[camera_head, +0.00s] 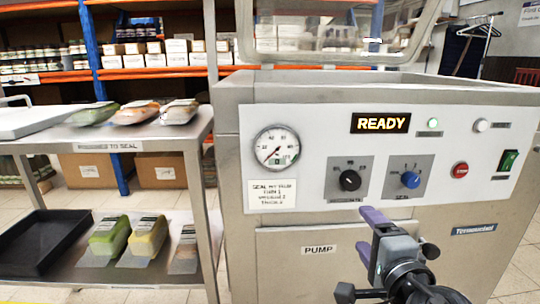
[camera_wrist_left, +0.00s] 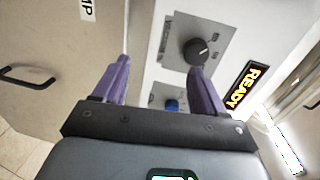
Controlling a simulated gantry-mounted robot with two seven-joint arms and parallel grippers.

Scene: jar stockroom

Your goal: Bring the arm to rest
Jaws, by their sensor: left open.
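My left gripper (camera_head: 366,232) is in front of the lower front of a grey sealing machine (camera_head: 228,170), below its two knobs. Its two purple fingers are apart with nothing between them; they also show in the left wrist view (camera_wrist_left: 160,75). The fingers appear clear of the black knob (camera_head: 350,180) and the blue knob (camera_head: 410,180), though the exact gap to the panel cannot be told. The machine's display (camera_head: 381,123) reads READY and a green lamp (camera_head: 433,123) beside it is lit. My right gripper is not in view.
A metal trolley (camera_head: 205,135) stands left of the machine with several wrapped packs (camera_head: 137,112) on top. Its lower shelf holds a black tray (camera_head: 45,240) and more packs (camera_head: 110,235). The machine's transparent lid (camera_head: 330,28) is raised. Orange shelving (camera_head: 150,73) stands behind.

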